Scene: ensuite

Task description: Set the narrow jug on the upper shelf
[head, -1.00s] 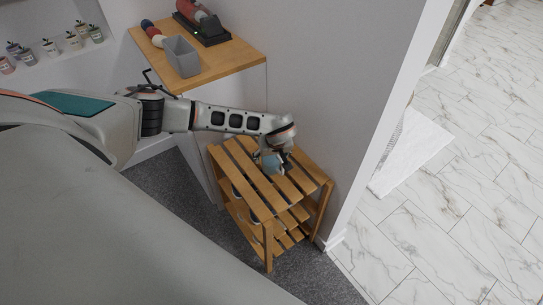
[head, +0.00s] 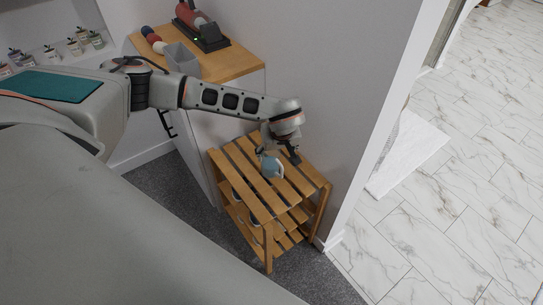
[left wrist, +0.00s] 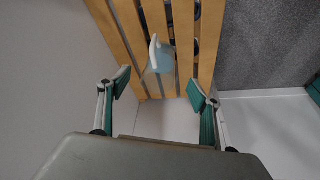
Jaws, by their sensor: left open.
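The narrow jug (head: 271,167), light blue with a pale handle, stands on the slatted top of a small wooden shelf unit (head: 240,163). It also shows in the left wrist view (left wrist: 160,60), on the slats beyond my fingertips. My left gripper (head: 281,153) is just above and behind the jug. In the left wrist view its two fingers (left wrist: 159,85) are spread wide with nothing between them, apart from the jug. My right gripper is in neither view.
Dark round items sit partly hidden on the level below the slats. A wall stands right behind the shelf. A wooden counter (head: 236,66) at the back holds a grey bin (head: 183,58) and a dark rack. Marble-look floor lies open at the right.

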